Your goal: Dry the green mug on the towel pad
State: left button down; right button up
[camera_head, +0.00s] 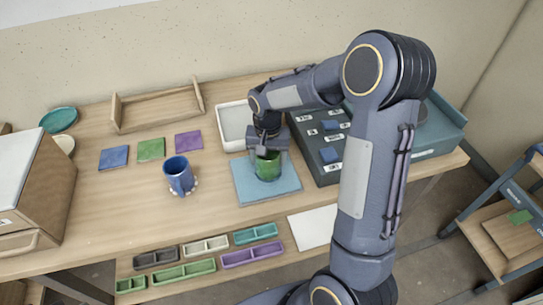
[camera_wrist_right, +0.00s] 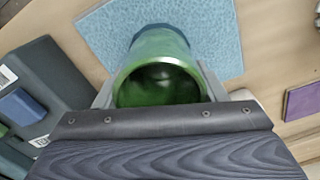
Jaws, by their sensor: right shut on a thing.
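The green mug (camera_head: 268,166) is upright over the light blue towel pad (camera_head: 247,190) in the head view. My right gripper (camera_head: 267,150) comes down from above and is shut on the mug near its rim. In the right wrist view the mug (camera_wrist_right: 160,75) shows its open, empty-looking inside between the two fingers of the gripper (camera_wrist_right: 158,95). The towel pad (camera_wrist_right: 105,35) lies beyond and below it. The mug's base looks dark blue; I cannot tell for certain whether it touches the pad. My left gripper is not in view.
A blue mug (camera_head: 180,176) stands left of the pad. Blue, green and purple tiles (camera_head: 151,149) lie behind it. A white tray (camera_head: 233,124) is behind the pad, and a dark panel with blue blocks (camera_head: 318,164) is close on the right. Small coloured trays (camera_head: 185,272) line the front.

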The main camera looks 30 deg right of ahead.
jog(key=shift+w+a, duration=0.25)
jog(key=shift+a, duration=0.65)
jog(key=shift+w+a, duration=0.2)
jog(key=shift+a, duration=0.65)
jog(key=shift+r, duration=0.2)
jog(key=shift+r+p, duration=2.95)
jog(key=shift+r, duration=0.95)
